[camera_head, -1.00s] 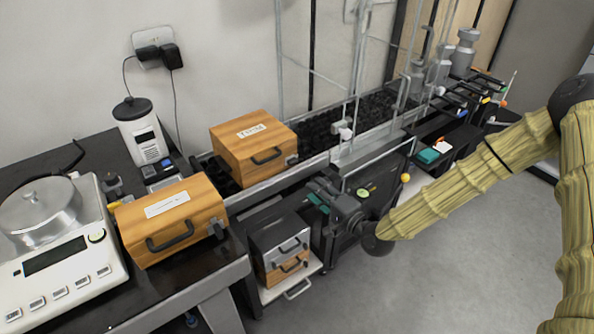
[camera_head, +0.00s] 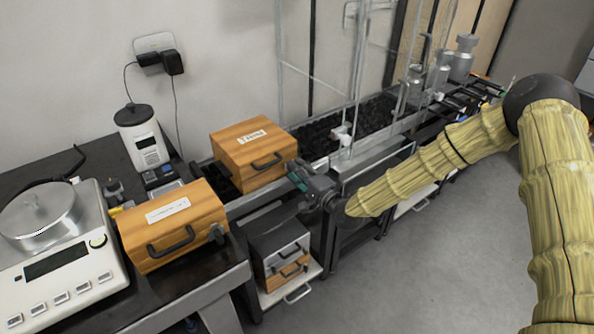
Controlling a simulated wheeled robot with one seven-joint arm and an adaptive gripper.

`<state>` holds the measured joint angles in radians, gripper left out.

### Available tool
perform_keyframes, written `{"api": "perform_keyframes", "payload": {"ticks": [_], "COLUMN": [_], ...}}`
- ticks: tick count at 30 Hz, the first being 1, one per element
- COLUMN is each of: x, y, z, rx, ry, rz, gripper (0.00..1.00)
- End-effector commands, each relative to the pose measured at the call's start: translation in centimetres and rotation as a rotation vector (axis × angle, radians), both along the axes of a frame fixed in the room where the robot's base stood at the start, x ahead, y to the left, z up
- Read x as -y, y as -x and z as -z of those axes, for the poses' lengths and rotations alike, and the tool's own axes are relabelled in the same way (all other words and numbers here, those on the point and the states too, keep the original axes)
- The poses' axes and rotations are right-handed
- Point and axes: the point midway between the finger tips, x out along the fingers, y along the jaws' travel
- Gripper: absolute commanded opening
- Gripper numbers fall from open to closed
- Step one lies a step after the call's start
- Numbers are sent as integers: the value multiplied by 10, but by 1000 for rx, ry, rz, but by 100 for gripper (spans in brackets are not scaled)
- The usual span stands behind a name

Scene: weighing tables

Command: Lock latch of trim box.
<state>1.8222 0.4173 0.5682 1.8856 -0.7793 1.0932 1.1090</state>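The trim box appears to be the wooden box (camera_head: 232,158) at the back, on the conveyor, with a white label (camera_head: 252,136) too blurred to read surely. Its lid looks down, and a dark handle (camera_head: 267,161) is on its front. In the earlier frame a small grey latch part shows at its right front corner; now my gripper (camera_head: 297,178) is right beside that corner and partly covers it. The green-tipped fingers point left toward the box. The gap between them is too small to read, and contact cannot be told.
A second wooden box (camera_head: 150,217) stands nearer on the dark table, beside a scale (camera_head: 65,265). A small drawer unit (camera_head: 277,239) sits on a lower shelf under the conveyor. A white canister (camera_head: 148,147) stands behind. Thin upright posts rise from the conveyor behind my arm.

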Motion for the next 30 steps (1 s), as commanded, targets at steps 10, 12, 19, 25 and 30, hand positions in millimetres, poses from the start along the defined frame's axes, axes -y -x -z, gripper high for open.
{"api": "perform_keyframes", "payload": {"ticks": [10,12,19,25,30], "x": [-2,-2,-2,-2,-3], "y": [-3,-3,-3,-3,-3], "z": [0,0,0,0,1], "rx": [-1,0,0,5,36], "ry": [-1,0,0,7,47], "rz": [0,0,0,0,0], "gripper": [34,25,0,0,0]}}
